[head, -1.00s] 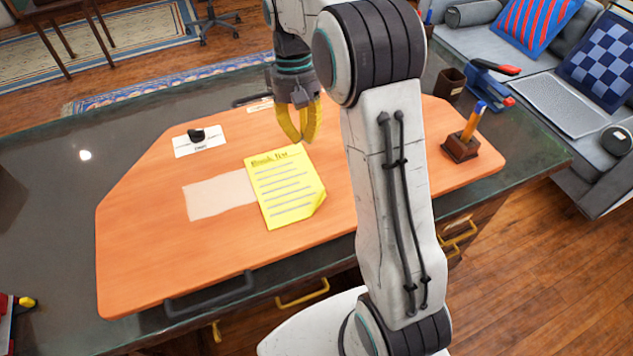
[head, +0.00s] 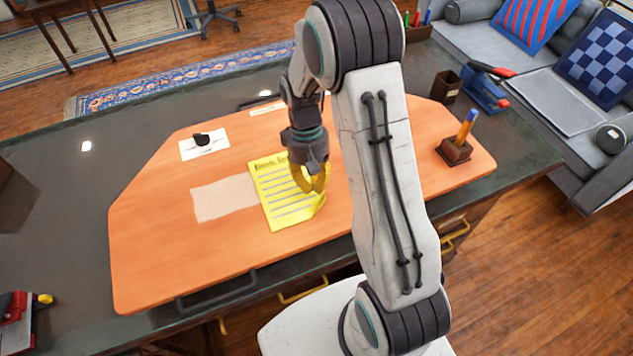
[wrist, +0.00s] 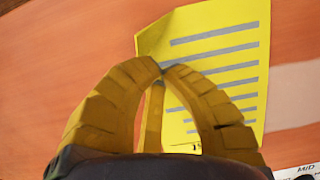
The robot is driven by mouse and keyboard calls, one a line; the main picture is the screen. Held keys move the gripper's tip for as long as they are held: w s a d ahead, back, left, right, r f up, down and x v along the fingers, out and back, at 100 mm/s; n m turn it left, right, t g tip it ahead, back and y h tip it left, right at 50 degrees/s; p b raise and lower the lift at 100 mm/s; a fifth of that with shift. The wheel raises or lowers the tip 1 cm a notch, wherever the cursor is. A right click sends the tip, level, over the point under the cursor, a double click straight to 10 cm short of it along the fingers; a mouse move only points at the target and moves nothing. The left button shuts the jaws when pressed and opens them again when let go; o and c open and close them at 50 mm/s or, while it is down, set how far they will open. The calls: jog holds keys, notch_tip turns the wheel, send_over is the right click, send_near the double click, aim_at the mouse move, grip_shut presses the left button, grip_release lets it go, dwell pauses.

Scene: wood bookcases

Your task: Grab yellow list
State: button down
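The yellow list (head: 280,208) is a sheet with a heading and grey lines, lying on the orange desk top. Its near right corner is curled. My gripper (head: 314,190) is over the list's right side in the head view and hides part of it. In the wrist view, the yellow fingers of my gripper (wrist: 160,68) come together at the tips, in front of the list (wrist: 215,45) near its edge. I see no paper clearly pinched between them, and contact with the sheet cannot be told.
A pale blank sheet (head: 222,198) lies left of the list. A white card with a dark object (head: 203,143) is farther back. A pen holder (head: 455,150) and a dark cup (head: 446,86) stand to the right.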

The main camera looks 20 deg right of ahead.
jog(key=shift+s+p, duration=0.75)
jog(key=shift+s, duration=0.15)
jog(key=shift+f, duration=0.1)
